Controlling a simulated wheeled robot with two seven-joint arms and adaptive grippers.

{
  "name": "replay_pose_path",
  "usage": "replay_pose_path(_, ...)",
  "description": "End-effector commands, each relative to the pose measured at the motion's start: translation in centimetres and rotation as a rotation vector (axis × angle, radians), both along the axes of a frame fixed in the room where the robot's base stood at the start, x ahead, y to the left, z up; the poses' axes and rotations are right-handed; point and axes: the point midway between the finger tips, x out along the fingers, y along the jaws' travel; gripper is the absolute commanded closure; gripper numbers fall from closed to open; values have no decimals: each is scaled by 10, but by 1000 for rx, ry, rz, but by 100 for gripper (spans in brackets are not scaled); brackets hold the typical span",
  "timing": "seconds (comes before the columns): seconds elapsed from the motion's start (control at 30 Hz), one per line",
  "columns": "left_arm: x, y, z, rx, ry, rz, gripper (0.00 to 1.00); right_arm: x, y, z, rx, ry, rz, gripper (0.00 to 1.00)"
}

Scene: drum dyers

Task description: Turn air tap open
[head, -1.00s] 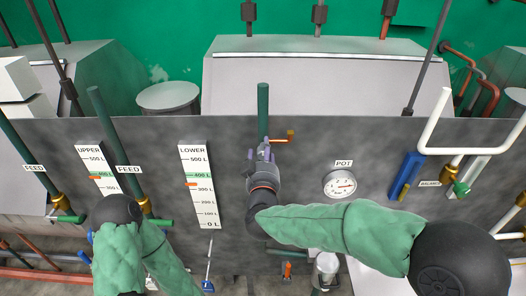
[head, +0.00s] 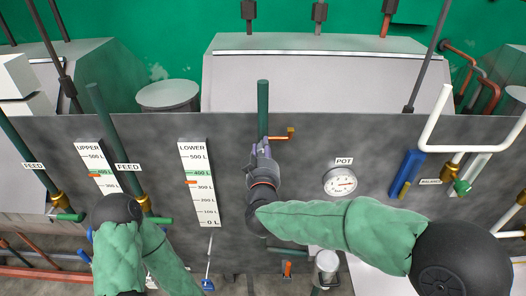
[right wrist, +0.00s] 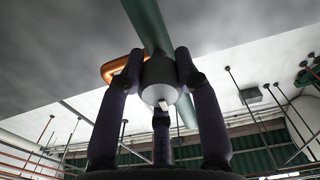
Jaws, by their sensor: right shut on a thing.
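A green bar (head: 263,108) stands upright in front of the grey panel in the head view, with a brass-orange piece (head: 284,135) sticking out to its right. I cannot read a label naming it as the air tap. My right gripper (head: 262,151) is at the lower end of this bar. In the right wrist view, its dark fingers (right wrist: 160,75) are closed around a grey cylindrical body (right wrist: 158,82) with a white tip. The green bar (right wrist: 148,22) runs behind that body, and the orange loop (right wrist: 115,68) shows at left. My left gripper does not show; only its arm is visible.
Left of my right gripper are the LOWER scale (head: 199,185) and UPPER scale (head: 97,165). Right are the POT gauge (head: 340,181), a blue lever (head: 407,174) and white pipes (head: 432,120). A metal can (head: 327,262) stands below my right forearm.

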Motion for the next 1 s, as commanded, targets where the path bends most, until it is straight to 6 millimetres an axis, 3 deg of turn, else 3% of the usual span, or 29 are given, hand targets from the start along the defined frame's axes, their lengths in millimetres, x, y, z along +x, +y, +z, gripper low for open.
replay_pose_path(0.6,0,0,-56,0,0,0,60,0,0,-4,498,-1,-1,99)
replay_pose_path(1.0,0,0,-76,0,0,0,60,0,0,-2,736,0,0,100)
